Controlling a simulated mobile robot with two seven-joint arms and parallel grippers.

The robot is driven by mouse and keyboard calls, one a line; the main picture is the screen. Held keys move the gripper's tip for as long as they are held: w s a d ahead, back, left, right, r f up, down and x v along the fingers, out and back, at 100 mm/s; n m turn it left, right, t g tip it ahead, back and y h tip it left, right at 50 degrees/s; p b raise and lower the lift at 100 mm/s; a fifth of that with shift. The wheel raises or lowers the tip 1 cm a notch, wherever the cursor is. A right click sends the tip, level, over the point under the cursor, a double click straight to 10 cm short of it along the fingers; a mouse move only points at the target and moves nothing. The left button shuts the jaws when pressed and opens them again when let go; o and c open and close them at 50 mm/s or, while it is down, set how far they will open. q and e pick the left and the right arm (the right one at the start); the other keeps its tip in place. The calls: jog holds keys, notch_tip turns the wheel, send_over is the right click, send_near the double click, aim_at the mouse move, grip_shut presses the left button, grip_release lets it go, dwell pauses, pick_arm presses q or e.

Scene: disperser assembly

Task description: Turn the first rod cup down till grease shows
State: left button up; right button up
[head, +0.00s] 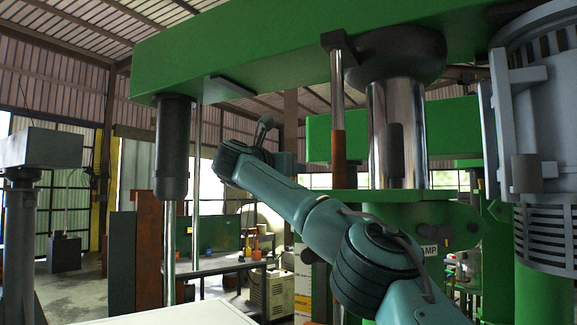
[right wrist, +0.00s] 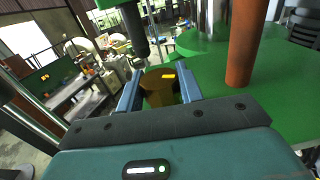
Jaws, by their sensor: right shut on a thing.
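My right gripper (right wrist: 160,72) shows in the right wrist view with its two blue fingers on either side of a brownish, brass-coloured round cup (right wrist: 158,88). It is shut on this cup. A small bright yellow strip shows on the cup's top; I cannot tell whether it is grease. The cup's lower part is hidden behind the gripper body. In the head view my right arm reaches up and left from the lower right, and the cup cannot be made out there. My left gripper is in neither view.
A green machine beam (head: 270,45) spans overhead, with a dark cylinder (head: 172,150) hanging at left. A thick chrome column (head: 397,135) and a thin rod with a rust-brown lower part (head: 338,165) stand near my arm. A workbench (head: 215,268) stands behind.

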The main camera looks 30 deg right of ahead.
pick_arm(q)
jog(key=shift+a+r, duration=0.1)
pick_arm(e)
jog(key=shift+m+g, duration=0.4)
jog(key=shift+g, duration=0.1)
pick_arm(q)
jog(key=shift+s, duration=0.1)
pick_arm(e)
jog(key=o, duration=1)
jog(key=shift+s+a+f, duration=0.1)
jog(key=shift+a, duration=0.15)
jog(key=b+v, duration=0.1)
jog(key=v, duration=0.1)
jog(key=b+v, duration=0.2)
jog(key=shift+s+a+f, duration=0.15)
jog(key=shift+a+f, duration=0.1)
jog(key=shift+a, duration=0.1)
pick_arm(q)
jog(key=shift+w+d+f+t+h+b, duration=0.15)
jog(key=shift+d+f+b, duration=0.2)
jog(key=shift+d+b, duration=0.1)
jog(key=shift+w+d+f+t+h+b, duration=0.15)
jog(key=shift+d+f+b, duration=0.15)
jog(key=shift+b, duration=0.15)
pick_arm(e)
jog(key=shift+v, duration=3.95)
jog(key=shift+r, duration=0.15)
